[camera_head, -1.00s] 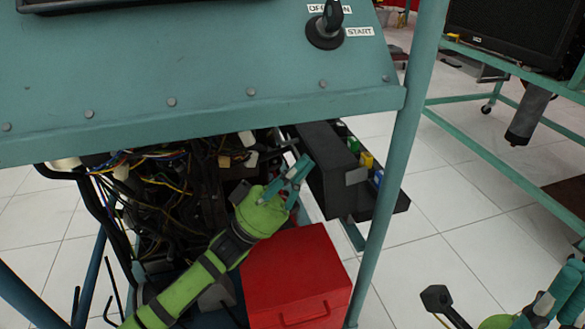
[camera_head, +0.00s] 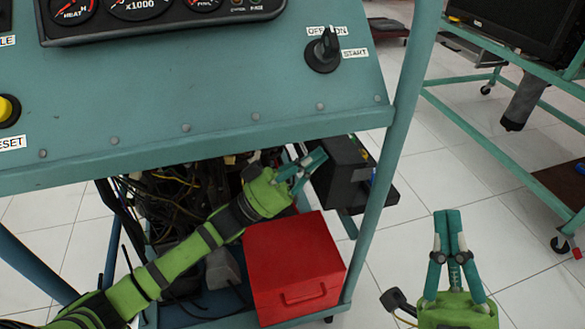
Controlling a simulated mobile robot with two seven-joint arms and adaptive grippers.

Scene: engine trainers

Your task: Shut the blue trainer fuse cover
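A dark fuse box (camera_head: 343,172) hangs beneath the right end of the blue trainer's panel (camera_head: 220,100). A small blue part shows at its right side; the panel hides its upper part. I cannot clearly make out the cover or how far it stands open. My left gripper (camera_head: 306,166) is at the box's left side, its teal fingers apart and nothing seen between them. I cannot tell whether a finger touches the box. My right gripper (camera_head: 447,214) points up at the lower right, apart from the trainer, with its fingertips together and empty.
A red box (camera_head: 292,262) stands below my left gripper. Dark wiring (camera_head: 180,195) fills the frame left of it. A trainer post (camera_head: 384,165) runs down just right of the fuse box.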

